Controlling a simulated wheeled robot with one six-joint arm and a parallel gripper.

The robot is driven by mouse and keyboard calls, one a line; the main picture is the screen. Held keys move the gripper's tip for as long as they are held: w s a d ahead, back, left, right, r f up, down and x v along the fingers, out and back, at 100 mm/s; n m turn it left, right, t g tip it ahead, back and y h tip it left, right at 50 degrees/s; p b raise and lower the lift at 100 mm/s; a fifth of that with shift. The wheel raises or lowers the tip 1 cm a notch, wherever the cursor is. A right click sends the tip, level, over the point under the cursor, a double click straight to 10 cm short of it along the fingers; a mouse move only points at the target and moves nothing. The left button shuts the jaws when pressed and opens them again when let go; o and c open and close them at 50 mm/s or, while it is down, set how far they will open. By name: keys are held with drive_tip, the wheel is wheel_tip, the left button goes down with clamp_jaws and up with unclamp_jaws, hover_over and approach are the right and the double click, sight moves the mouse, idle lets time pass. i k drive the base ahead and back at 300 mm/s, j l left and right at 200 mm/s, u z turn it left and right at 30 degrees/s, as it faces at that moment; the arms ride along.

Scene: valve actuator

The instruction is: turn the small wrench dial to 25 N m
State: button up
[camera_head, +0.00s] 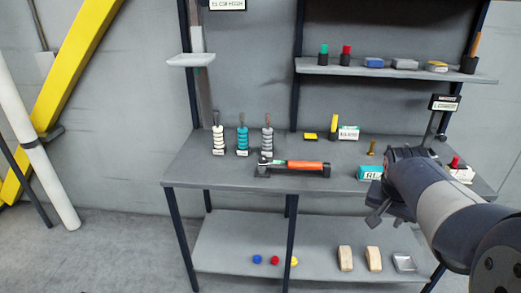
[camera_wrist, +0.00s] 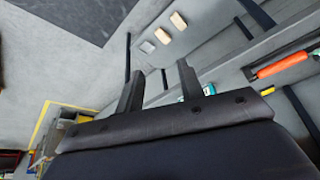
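A wrench with an orange handle (camera_head: 304,164) lies in a black holder on the workbench top, its metal head toward the left. It also shows in the wrist view as an orange bar (camera_wrist: 283,66) at the upper right. Its dial and any scale reading are too small to make out. My gripper (camera_head: 385,219) is in front of the bench's right part, to the right of the wrench and apart from it. In the wrist view its two fingers (camera_wrist: 161,84) stand apart with nothing between them, so it is open.
The workbench (camera_head: 190,166) also carries three upright stacked-ring tools (camera_head: 242,139), a yellow block (camera_head: 310,136) and a teal box (camera_head: 369,172). A shelf (camera_head: 340,69) with small items hangs above. Wooden blocks (camera_head: 345,258) lie below.

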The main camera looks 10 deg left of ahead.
sight(262, 158)
drive_tip(key=i+j+z, duration=0.15)
drive_tip(key=j, duration=0.4)
drive_tip(key=i+j+z, duration=0.2)
drive_tip(key=j, duration=0.35)
drive_tip(key=i+j+z, duration=0.15)
drive_tip(key=j, duration=0.5)
drive_tip(key=i+j+z, duration=0.2)
drive_tip(key=j, duration=0.4)
drive_tip(key=i+j+z, duration=0.15)
drive_tip(key=j, duration=0.5)
drive_tip(key=j+z, duration=0.2)
drive_tip(key=j, duration=0.45)
